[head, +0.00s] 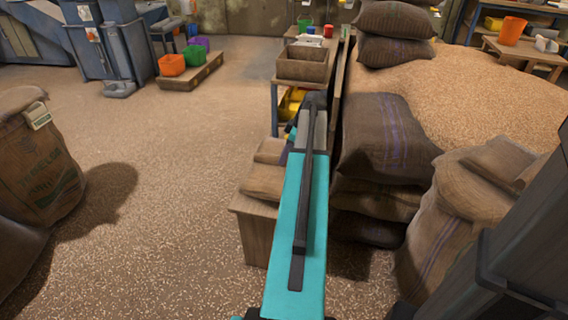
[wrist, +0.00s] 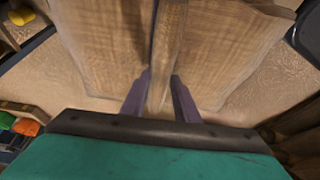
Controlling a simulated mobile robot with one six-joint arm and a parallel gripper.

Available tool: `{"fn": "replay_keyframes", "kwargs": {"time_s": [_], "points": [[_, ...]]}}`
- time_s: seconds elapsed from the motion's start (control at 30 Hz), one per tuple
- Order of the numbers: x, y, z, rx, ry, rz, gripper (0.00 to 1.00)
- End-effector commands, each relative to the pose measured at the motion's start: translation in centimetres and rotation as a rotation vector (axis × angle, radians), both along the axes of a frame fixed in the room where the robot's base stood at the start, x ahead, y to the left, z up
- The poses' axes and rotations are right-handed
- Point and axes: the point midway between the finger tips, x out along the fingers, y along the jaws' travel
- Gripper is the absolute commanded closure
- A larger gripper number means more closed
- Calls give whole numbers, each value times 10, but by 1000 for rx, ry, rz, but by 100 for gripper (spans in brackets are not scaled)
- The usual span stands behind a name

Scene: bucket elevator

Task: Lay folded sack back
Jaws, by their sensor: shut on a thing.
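A folded tan burlap sack (wrist: 215,45) fills the upper middle of the wrist view. My gripper (wrist: 160,84) is shut on a raised fold of it, with one purple finger on each side. In the head view, folded burlap (head: 262,182) lies on a wooden box (head: 256,228), left of my teal arm. A purple bit of my gripper (head: 287,152) shows beside the arm there. My arm hides most of the grip, and I cannot tell whether the held sack touches what is below.
Full dark sacks (head: 385,135) are stacked close to the right of my arm, before a grain heap (head: 465,90). A shelf with a wooden crate (head: 301,66) stands just beyond. A standing sack (head: 38,160) is at far left. The floor between is clear.

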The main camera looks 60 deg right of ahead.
Motion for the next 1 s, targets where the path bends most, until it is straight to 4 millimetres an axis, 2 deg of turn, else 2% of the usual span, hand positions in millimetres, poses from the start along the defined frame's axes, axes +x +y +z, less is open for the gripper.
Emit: {"fn": "replay_keyframes", "kwargs": {"time_s": [0.4,0.9,0.93,1.0], "points": [[0,0,-35,0,-1,0,100],[0,0,-39,-1,-1,0,100],[0,0,-39,0,0,0,67],[0,0,-39,0,0,0,55]]}}
